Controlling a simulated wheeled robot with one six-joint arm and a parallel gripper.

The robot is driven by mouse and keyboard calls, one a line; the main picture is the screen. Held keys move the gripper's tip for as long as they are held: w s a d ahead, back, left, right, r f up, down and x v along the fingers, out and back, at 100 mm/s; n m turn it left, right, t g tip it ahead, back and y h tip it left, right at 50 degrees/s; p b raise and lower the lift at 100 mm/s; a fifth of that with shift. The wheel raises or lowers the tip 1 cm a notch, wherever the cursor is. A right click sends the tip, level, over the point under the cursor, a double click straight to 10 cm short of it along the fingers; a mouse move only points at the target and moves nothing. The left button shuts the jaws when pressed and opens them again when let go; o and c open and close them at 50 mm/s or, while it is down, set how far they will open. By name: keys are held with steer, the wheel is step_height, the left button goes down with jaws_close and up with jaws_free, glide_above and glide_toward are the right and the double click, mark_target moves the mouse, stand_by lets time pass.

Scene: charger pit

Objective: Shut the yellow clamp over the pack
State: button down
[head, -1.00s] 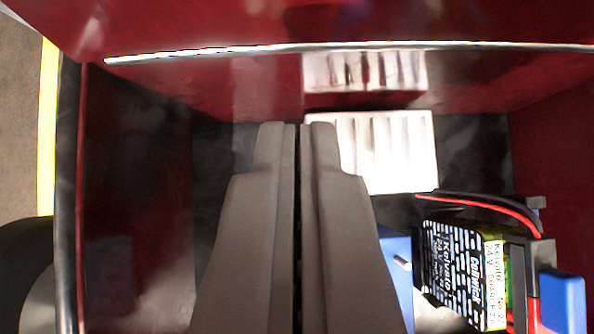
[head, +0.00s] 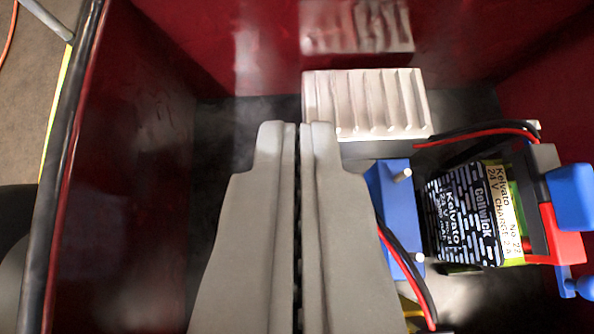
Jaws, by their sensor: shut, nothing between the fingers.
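The pack (head: 462,222), black with white dashes and a cream label reading "Kelvato 24 V", sits at the right in the head view. My gripper (head: 298,128) is shut and empty, pointing up the picture, to the left of the pack and apart from it. A small yellow piece (head: 413,309) shows at the bottom beside my gripper; I cannot tell whether it is the yellow clamp. My gripper may hide more of it. A yellow-green strip also shows at the pack's right edge. Whether the clamp is open or shut cannot be seen.
A blue block (head: 388,208) stands left of the pack; a blue knob (head: 571,197) and red part (head: 562,246) stand right. Red and black cables run above and below. A white ribbed block (head: 366,103) lies behind. Dark red walls (head: 130,170) enclose the pit; its left floor is clear.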

steer(key=s+f, duration=0.4)
steer(key=s, duration=0.1)
steer(key=shift+s+f, duration=0.3)
steer(key=shift+s, duration=0.05)
steer(key=shift+d, duration=0.1)
stand_by(0.5)
